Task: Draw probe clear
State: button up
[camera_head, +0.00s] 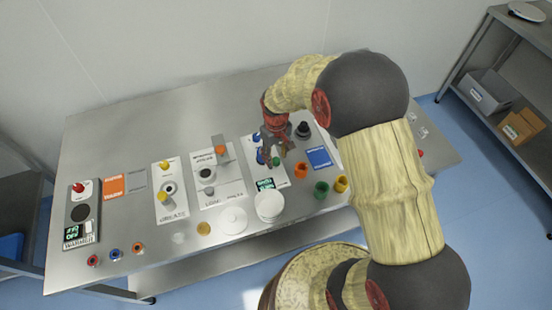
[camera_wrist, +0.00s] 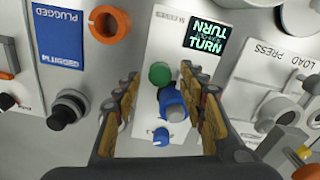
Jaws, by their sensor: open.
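My gripper (camera_head: 275,149) is open above the panel on the bench. In the wrist view, the finger pairs of my gripper (camera_wrist: 159,88) stand on either side of a blue cylinder with a grey end (camera_wrist: 172,104). A round green part (camera_wrist: 160,73) sits beside it, with a smaller blue knob (camera_wrist: 161,137) on the other side. Nothing is visibly gripped. I cannot tell for certain which part is the probe. In the head view, the green part (camera_head: 276,161) shows just below the fingers, which partly hide the blue parts. A lit display reading TURN (camera_wrist: 205,37) is on the same panel.
A blue PLUGGED card (camera_head: 319,157), an orange ring (camera_head: 301,170) and a black knob (camera_head: 303,130) lie right of my gripper. The LOAD PRESS plate (camera_head: 220,190) is left. Green (camera_head: 321,188) and yellow (camera_head: 341,184) rings and white dishes (camera_head: 270,205) stand near the front edge.

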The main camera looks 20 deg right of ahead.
jog(key=shift+f, duration=0.65)
jog(key=c, duration=0.3)
grip_shut()
